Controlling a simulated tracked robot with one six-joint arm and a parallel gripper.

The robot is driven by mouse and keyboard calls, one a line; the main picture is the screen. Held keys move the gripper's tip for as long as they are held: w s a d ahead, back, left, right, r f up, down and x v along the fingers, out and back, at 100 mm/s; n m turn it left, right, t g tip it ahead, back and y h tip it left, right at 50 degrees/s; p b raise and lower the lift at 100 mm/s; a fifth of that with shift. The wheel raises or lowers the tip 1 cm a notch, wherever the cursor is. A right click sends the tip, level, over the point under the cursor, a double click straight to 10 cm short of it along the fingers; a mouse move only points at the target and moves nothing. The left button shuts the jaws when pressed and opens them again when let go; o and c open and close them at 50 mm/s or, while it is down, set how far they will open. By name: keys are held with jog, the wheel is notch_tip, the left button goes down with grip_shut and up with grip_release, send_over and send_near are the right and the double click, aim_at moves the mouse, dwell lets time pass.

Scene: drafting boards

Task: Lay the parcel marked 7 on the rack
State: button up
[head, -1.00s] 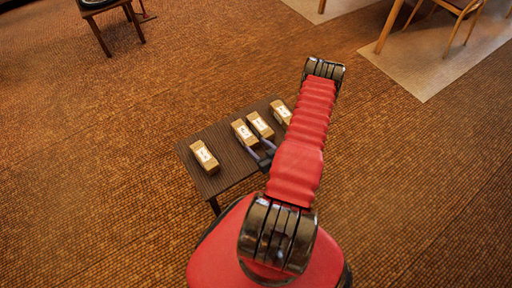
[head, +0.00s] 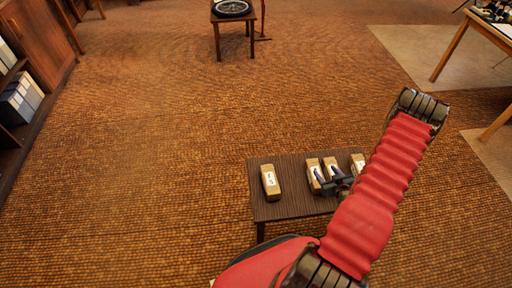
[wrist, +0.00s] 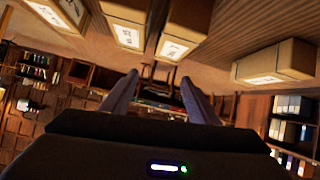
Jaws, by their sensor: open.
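Several brown parcels with white labels lie in a row on a low dark slatted table (head: 285,205). One parcel (head: 270,182) lies apart at the left, two (head: 314,172) (head: 331,167) lie close together, and another (head: 358,162) is partly behind my arm. The label marks are too small to read, so I cannot tell which is 7. My gripper (head: 327,174) is open over the middle pair. In the wrist view my gripper (wrist: 158,88) has nothing between its fingers, and parcels (wrist: 185,22) (wrist: 280,62) show beyond them. I cannot make out a rack for certain.
A stool with a round black object (head: 231,8) stands at the back. A bookcase with binders (head: 18,100) is at the left. A wooden table (head: 490,30) stands on a pale mat at the right. The carpet between is clear.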

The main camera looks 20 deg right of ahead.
jog(key=w+a+r+n+g, duration=0.1)
jog(key=w+a+r+g, duration=0.3)
jog(key=r, duration=0.8)
jog(key=w+a+r+n+t, duration=0.1)
jog(key=w+r, duration=0.6)
jog(key=r, duration=0.6)
jog(key=s+a+r+g, duration=0.1)
jog(key=s+a+r, duration=0.2)
jog(key=a+r, duration=0.95)
jog(key=s+a+r+g+y, duration=0.1)
jog(key=s+a+r, duration=0.4)
jog(key=s+a, duration=0.4)
jog(key=s+a+r+y, duration=0.2)
jog(key=s+a+r, duration=0.4)
jog(key=s+a, duration=0.3)
jog(key=shift+s+a+g, duration=0.35)
jog(key=shift+a+g, duration=0.05)
jog(key=shift+a, duration=0.5)
jog(key=shift+o, duration=0.2)
